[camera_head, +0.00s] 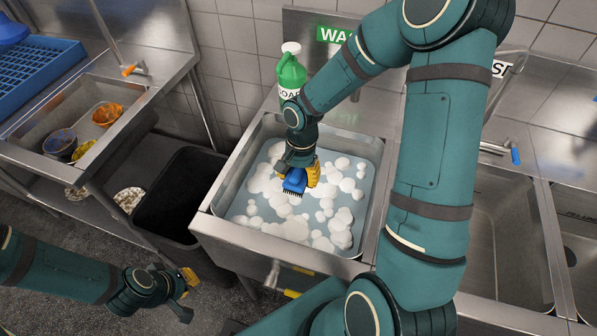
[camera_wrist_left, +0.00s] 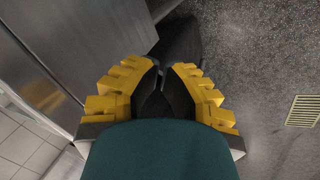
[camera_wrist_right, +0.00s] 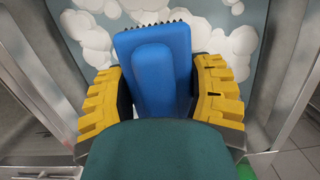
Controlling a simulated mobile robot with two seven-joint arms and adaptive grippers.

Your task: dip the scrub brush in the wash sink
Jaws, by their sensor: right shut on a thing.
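The blue scrub brush (camera_head: 294,181) with dark bristles is held between the yellow-padded fingers of my right gripper (camera_head: 299,171). In the right wrist view the brush (camera_wrist_right: 158,70) sits between both fingers, bristles at its far edge. The wash sink (camera_head: 228,172) is a steel basin of bluish water with white suds (camera_head: 340,215). The brush is over or at the water among the suds; whether the bristles are under the surface I cannot tell.
A black bin (camera_head: 185,195) is left of the sink. A steel basin with bowls (camera_head: 60,145) is further left. Another sink (camera_head: 500,235) is at the right. My right arm hides part of the counter.

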